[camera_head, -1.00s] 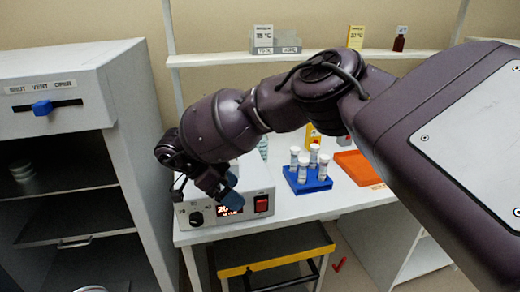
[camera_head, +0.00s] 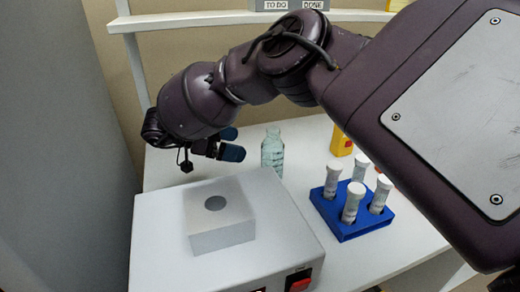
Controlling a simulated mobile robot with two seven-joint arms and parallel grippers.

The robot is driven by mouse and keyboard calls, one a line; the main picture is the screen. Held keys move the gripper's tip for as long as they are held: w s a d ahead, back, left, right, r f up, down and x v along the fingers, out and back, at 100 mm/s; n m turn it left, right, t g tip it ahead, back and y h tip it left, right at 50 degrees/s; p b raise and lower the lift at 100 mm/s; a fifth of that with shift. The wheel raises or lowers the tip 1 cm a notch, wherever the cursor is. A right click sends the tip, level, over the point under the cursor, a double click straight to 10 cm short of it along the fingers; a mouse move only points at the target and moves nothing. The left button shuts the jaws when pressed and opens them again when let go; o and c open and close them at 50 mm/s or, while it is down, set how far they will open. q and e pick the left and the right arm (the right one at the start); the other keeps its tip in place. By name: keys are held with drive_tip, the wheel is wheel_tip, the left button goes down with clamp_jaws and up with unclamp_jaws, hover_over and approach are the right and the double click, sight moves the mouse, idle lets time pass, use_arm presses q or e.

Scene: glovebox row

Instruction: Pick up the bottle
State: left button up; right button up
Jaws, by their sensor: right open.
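A clear glass bottle (camera_head: 272,152) stands upright on the white bench, behind the white heater box and left of the blue tube rack. All but its lowest part shows. My right gripper (camera_head: 230,143) is just left of the bottle in the picture, with its two blue fingertips pointing right towards it. The fingers are apart with nothing between them, and a gap shows between them and the bottle. My left gripper is not in view.
The white box (camera_head: 165,255) with a holed block (camera_head: 222,228) fills the front. A blue rack (camera_head: 345,222) of capped tubes and a yellow container (camera_head: 341,143) stand to the right. A shelf (camera_head: 190,20) crosses the back. Bench left of the gripper is clear.

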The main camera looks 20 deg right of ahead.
sight(273, 152)
drive_tip(key=shift+x, duration=5.55)
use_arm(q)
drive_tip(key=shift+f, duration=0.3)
use_arm(e)
drive_tip(key=shift+w+f, duration=0.1)
drive_tip(key=shift+w, duration=0.05)
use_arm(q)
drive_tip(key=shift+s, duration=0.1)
use_arm(e)
drive_tip(key=shift+c, duration=0.5)
drive_tip(key=c, duration=0.5)
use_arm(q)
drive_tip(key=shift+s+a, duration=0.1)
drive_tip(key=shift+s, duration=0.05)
use_arm(e)
drive_tip(key=c, duration=0.7)
